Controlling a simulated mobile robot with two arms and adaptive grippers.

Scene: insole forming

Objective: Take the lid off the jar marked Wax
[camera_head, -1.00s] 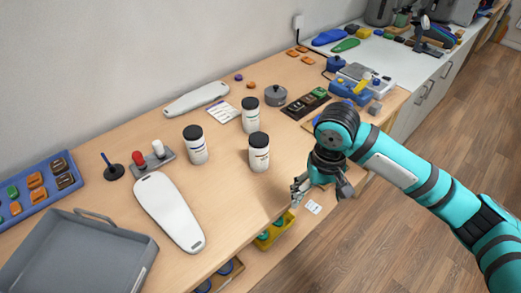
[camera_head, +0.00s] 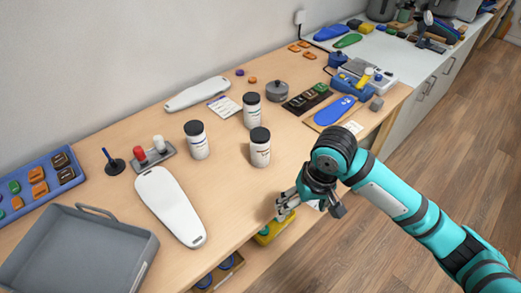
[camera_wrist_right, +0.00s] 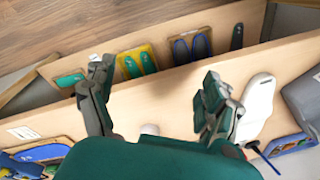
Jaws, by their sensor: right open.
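Three white jars with black lids stand upright on the wooden bench in the head view: a left jar (camera_head: 197,147), a back jar (camera_head: 251,116) and a front jar (camera_head: 260,154). Their labels are too small to read, so I cannot tell which is marked Wax. All three lids are on. My right gripper (camera_head: 309,206) is open and empty at the bench's front edge, to the right of and nearer than the front jar, touching no jar. Its spread fingers also show in the right wrist view (camera_wrist_right: 150,95). My left gripper is not in view.
A grey tray (camera_head: 136,279) and a white insole-shaped piece (camera_head: 170,207) lie at the left. A red-and-white-knobbed stand (camera_head: 155,156) is left of the jars. A grey lidded pot (camera_head: 277,91) stands behind.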

